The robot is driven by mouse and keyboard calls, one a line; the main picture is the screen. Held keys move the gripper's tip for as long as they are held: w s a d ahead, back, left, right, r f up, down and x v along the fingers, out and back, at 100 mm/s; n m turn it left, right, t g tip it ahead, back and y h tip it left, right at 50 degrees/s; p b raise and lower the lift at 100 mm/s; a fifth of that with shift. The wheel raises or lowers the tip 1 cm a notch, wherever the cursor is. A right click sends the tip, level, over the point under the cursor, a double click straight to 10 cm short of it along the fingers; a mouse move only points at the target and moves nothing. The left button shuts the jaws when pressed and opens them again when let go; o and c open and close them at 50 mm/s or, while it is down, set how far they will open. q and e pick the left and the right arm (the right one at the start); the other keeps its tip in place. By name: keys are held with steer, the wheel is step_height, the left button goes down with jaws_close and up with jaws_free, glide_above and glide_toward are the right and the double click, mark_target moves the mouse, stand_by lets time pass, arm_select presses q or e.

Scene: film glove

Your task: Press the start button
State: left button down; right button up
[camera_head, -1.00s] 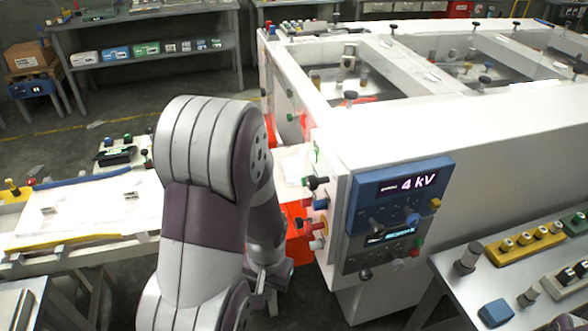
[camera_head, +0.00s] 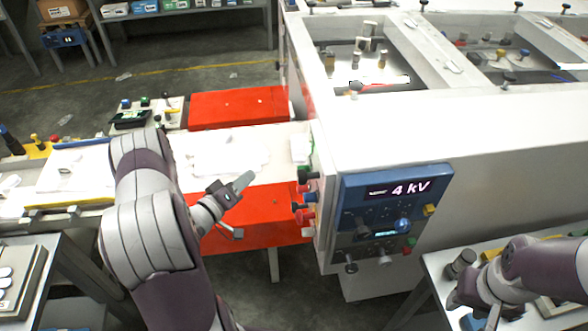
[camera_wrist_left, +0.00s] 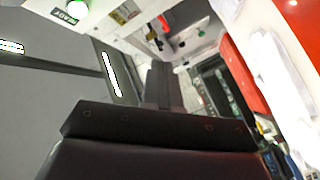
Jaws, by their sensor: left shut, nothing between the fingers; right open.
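The white machine has a blue control panel (camera_head: 395,200) reading "4 kV", with a green knob (camera_head: 411,244), a yellow knob (camera_head: 428,210) and other knobs. Red, blue and black knobs (camera_head: 303,214) stick out of the machine's end face. No label reading "start" is legible, so I cannot tell which is the start button. My left gripper (camera_head: 244,181) is shut and empty, left of the end-face knobs and apart from them. Its fingers (camera_wrist_left: 159,85) point up in the left wrist view, where a lit round button (camera_wrist_left: 77,9) sits by a green "READY" label. My right gripper (camera_head: 478,314) is open at the lower right, partly cut off.
A red-sided conveyor table (camera_head: 240,108) with white sheet material runs into the machine from the left. A side table (camera_head: 432,268) stands at the right beneath my right arm. Shelves with boxes (camera_head: 175,8) stand at the back. Open floor lies behind the conveyor.

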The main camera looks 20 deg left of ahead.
arm_select(q)
steer(key=w+d, duration=0.5)
steer(key=d, duration=0.2)
steer(key=shift+d, duration=0.4)
steer(key=shift+w+d, duration=0.1)
steer(key=shift+w, duration=0.05)
stand_by(1.9)
steer(key=shift+w+d, duration=0.15)
steer(key=shift+d, duration=0.1)
steer(key=shift+w+d, duration=0.2)
steer(key=shift+d, duration=0.15)
stand_by(0.7)
steer(key=shift+s+a, duration=0.45)
steer(key=shift+a, duration=0.25)
steer(key=shift+a, duration=0.1)
